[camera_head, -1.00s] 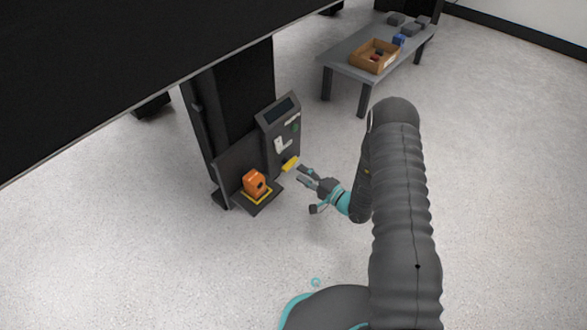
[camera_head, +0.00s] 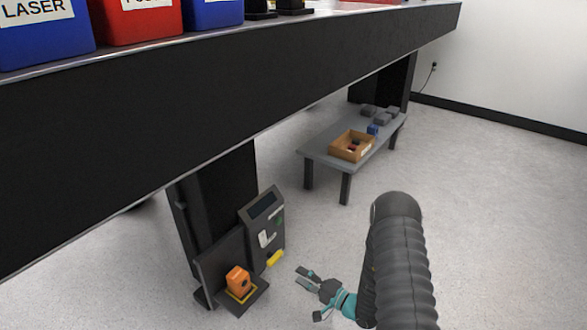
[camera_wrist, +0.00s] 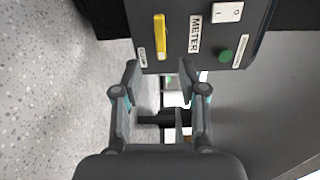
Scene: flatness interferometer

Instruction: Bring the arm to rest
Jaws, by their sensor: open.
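My gripper (camera_head: 308,287) is open and empty in the head view, right of and apart from a dark meter box (camera_head: 262,230) on the bench leg. In the wrist view my gripper (camera_wrist: 159,76) has its two fingers spread, with the meter panel (camera_wrist: 178,52) beyond their tips. The panel carries a yellow bar (camera_wrist: 160,36), a METER label, a green button (camera_wrist: 225,56) and a white switch plate (camera_wrist: 229,12). The yellow bar also shows in the head view (camera_head: 275,258). My arm rises bent from the bottom of the head view.
An orange device (camera_head: 238,280) sits on a small shelf left of the meter. The big black bench (camera_head: 130,130) overhangs at upper left, with red and blue bins on top. A low grey table (camera_head: 318,155) holds a cardboard box (camera_head: 351,147). Floor at right is clear.

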